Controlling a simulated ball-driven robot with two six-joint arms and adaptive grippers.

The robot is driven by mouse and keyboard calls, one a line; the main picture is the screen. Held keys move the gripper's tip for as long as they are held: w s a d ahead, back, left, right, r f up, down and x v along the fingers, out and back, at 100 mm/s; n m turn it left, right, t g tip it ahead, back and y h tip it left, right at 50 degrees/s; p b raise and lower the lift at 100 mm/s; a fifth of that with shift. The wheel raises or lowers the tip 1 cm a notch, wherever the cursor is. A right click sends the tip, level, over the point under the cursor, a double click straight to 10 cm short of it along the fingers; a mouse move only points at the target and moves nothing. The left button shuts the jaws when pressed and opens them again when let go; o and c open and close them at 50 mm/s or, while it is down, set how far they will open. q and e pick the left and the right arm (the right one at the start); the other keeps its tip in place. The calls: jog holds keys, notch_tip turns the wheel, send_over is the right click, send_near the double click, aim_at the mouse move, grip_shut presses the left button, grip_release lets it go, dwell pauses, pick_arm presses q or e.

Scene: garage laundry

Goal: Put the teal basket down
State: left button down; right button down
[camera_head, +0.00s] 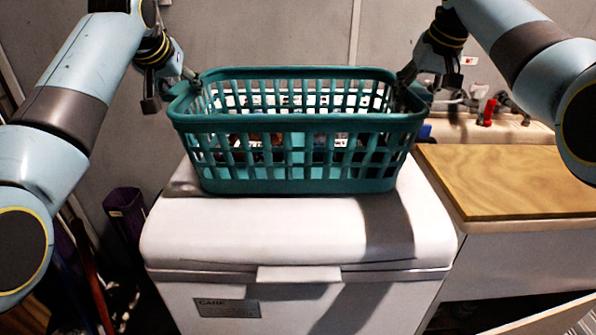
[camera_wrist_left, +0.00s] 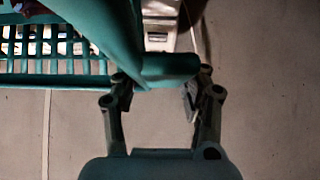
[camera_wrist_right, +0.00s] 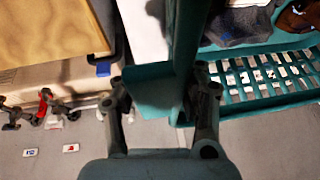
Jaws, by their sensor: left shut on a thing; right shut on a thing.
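The teal basket (camera_head: 290,185) is a slotted laundry basket, level, above or on the white chest freezer lid (camera_head: 270,228); I cannot tell whether its base touches. Some dark and brownish items show through its slots. My left gripper (camera_head: 172,88) is shut on the basket's left end handle, which also shows in the left wrist view (camera_wrist_left: 170,68). My right gripper (camera_head: 408,82) is shut on the right end, and that handle shows in the right wrist view (camera_wrist_right: 150,88). Grey and brown cloth (camera_wrist_right: 235,25) lies inside the basket.
A dark purple container (camera_head: 125,215) stands on the floor at left. The front of the freezer lid is clear.

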pick_arm(q)
jog(key=c, duration=1)
grip_release()
jog(key=shift+a+f, duration=0.1)
jog(key=shift+a, duration=0.2)
jog(key=shift+c, duration=0.2)
pick_arm(e)
jog(key=c, duration=1.2)
grip_release()
jog(key=shift+d+f, duration=0.2)
jog(key=shift+d, duration=0.1)
pick_arm(q)
jog(key=o, duration=0.4)
jog(key=shift+d, duration=0.15)
jog(key=shift+c, duration=0.2)
pick_arm(e)
jog(key=o, duration=0.5)
jog(key=shift+a+r, duration=0.1)
jog(key=shift+a, duration=0.05)
pick_arm(q)
jog(key=shift+d, duration=0.1)
pick_arm(e)
jog(key=shift+s+r, duration=0.1)
jog(key=shift+r, duration=0.1)
pick_arm(q)
jog(key=v, duration=1.2)
pick_arm(e)
jog(key=v, duration=1.1)
jog(key=shift+s+r, duration=0.1)
jog(key=shift+r, duration=0.2)
